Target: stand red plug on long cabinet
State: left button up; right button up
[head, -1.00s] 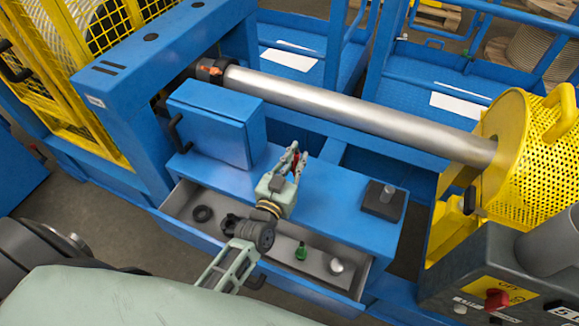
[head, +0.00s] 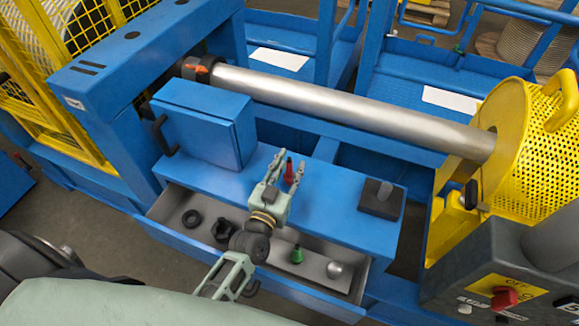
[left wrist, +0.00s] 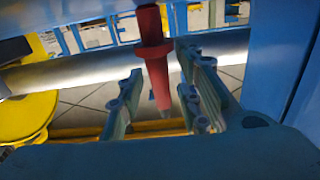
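The red plug (head: 288,173) stands upright, narrow end up, on the blue top of the long cabinet (head: 335,205). In the left wrist view the red plug (left wrist: 154,55) appears upside down, with its narrow tip between the fingers. My left gripper (head: 287,172) is open around it, and the left wrist view (left wrist: 160,100) shows a gap on both sides of the plug. The plug's base is partly hidden by the gripper in the head view. My right gripper is not in view.
The open drawer (head: 318,268) holds a green plug (head: 297,255), dark rings (head: 192,218) and a round metal piece (head: 334,270). A blue box (head: 200,130) stands at the cabinet's left. A dark block with a peg (head: 382,200) sits at its right. A steel shaft (head: 350,105) runs behind.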

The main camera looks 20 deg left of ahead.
pick_arm(q)
jog(key=shift+r, duration=0.15)
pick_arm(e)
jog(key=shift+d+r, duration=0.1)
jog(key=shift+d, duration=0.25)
pick_arm(q)
jog(key=shift+s, duration=0.2)
jog(key=s, duration=1)
jog(key=shift+s+a, duration=0.15)
jog(key=shift+s, duration=0.65)
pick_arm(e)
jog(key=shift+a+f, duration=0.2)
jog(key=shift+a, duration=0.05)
pick_arm(q)
jog(key=shift+s, duration=0.1)
